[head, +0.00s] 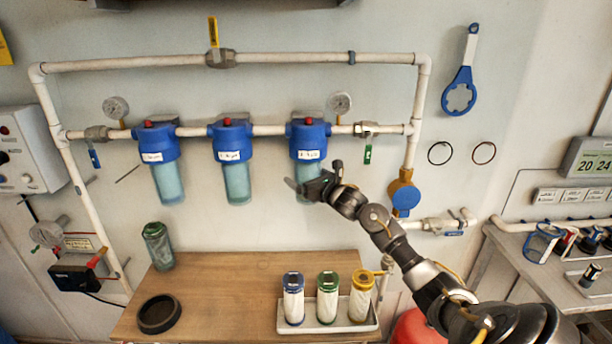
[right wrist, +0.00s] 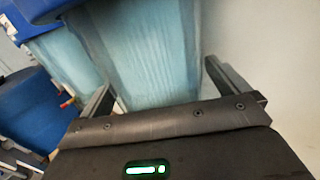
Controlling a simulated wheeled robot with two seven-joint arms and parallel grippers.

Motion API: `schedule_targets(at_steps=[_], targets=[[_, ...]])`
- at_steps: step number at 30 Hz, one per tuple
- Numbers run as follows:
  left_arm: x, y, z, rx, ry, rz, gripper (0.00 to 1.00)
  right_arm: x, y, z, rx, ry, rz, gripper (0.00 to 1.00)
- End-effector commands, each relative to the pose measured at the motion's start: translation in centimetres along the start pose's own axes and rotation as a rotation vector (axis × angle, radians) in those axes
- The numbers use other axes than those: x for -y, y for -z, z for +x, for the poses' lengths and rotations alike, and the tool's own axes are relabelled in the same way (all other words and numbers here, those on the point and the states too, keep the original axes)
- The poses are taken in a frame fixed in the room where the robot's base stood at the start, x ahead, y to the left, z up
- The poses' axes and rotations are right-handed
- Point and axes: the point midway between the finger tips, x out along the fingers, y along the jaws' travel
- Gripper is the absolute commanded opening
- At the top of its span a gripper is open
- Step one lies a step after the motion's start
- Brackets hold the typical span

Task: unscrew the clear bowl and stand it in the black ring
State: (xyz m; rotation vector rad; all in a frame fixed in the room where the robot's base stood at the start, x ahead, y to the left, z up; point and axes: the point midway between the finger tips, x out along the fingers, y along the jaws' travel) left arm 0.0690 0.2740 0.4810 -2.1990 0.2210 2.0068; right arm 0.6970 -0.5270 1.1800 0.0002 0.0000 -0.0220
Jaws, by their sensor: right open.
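Three filter housings with blue heads hang from the white pipe, each with a translucent pale-blue bowl. The right-hand bowl (head: 306,176) is partly hidden by my right gripper (head: 312,187), which reaches it from the lower right. In the right wrist view this bowl (right wrist: 150,50) fills the space between the open fingers of my right gripper (right wrist: 160,88). The fingers are on either side of it; I cannot tell whether they touch it. The black ring (head: 158,328) lies empty at the front left of the wooden table. My left gripper is not in view.
The middle bowl (head: 237,184) and left bowl (head: 168,183) hang alongside. On the wooden table (head: 225,280) stand a dark greenish canister (head: 158,247) and a white tray (head: 340,326) with three capped cartridges. The table's middle is clear. A blue wrench (head: 461,88) hangs on the wall.

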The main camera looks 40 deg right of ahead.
Motion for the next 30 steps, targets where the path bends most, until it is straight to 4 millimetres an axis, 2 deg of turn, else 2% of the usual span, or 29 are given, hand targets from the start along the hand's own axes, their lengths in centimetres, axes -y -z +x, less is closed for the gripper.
schedule_targets(at_steps=[6, 23, 24, 30], targets=[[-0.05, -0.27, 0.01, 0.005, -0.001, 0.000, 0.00, -0.05, 0.03, 0.05, 0.000, -0.001, 0.000, 1.00], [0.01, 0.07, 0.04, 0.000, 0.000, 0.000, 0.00, -0.07, 0.02, 0.05, 0.000, -0.001, 0.000, 0.27], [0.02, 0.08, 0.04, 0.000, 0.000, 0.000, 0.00, -0.07, 0.02, 0.05, 0.000, -0.001, 0.000, 0.73], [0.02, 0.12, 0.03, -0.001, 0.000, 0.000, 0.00, -0.06, 0.01, 0.04, 0.000, -0.001, 0.000, 0.47]])
